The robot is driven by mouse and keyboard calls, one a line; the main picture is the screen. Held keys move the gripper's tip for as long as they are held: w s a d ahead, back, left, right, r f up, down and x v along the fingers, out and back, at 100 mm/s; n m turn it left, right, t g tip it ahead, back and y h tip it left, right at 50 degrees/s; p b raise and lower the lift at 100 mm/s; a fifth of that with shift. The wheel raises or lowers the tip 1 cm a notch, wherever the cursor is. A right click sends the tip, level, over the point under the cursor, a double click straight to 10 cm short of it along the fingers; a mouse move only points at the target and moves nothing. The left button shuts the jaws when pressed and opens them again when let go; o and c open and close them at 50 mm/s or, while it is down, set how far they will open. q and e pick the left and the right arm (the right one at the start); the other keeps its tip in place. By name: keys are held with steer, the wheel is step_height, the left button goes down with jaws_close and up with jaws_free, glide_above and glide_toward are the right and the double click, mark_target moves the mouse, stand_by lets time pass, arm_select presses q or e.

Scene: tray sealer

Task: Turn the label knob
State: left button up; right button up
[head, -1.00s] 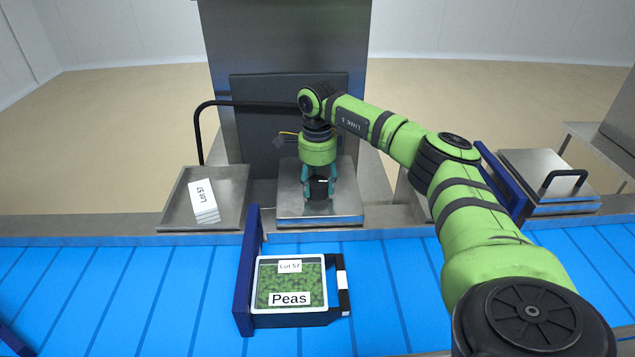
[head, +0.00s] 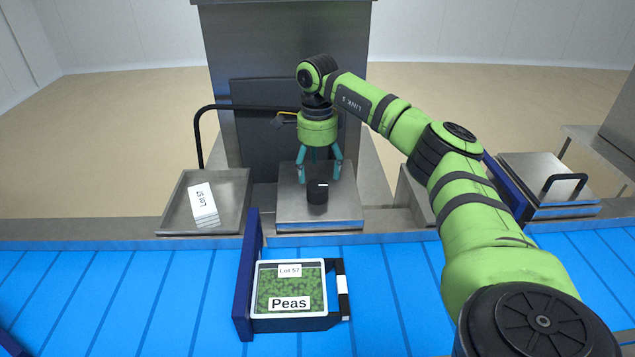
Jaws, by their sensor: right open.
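The label knob (head: 317,194) is a short black cylinder with a small white mark on its top. It stands on a square steel plate (head: 340,215) in the middle of the head view. My right gripper (head: 318,178) points down just above and behind the knob. Its teal fingers are spread and apart from the knob, holding nothing. My left gripper is not in view.
A steel tray (head: 178,212) with white Lot 57 labels (head: 203,203) sits left of the plate. A Peas tray (head: 290,324) stands on the blue belt (head: 420,290) against a dark blue bar (head: 245,290). A handled steel lid (head: 540,172) is at right.

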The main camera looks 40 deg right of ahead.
mark_target(317, 186)
step_height(317, 186, up, 6)
steer(key=shift+a+f, duration=0.1)
stand_by(0.7)
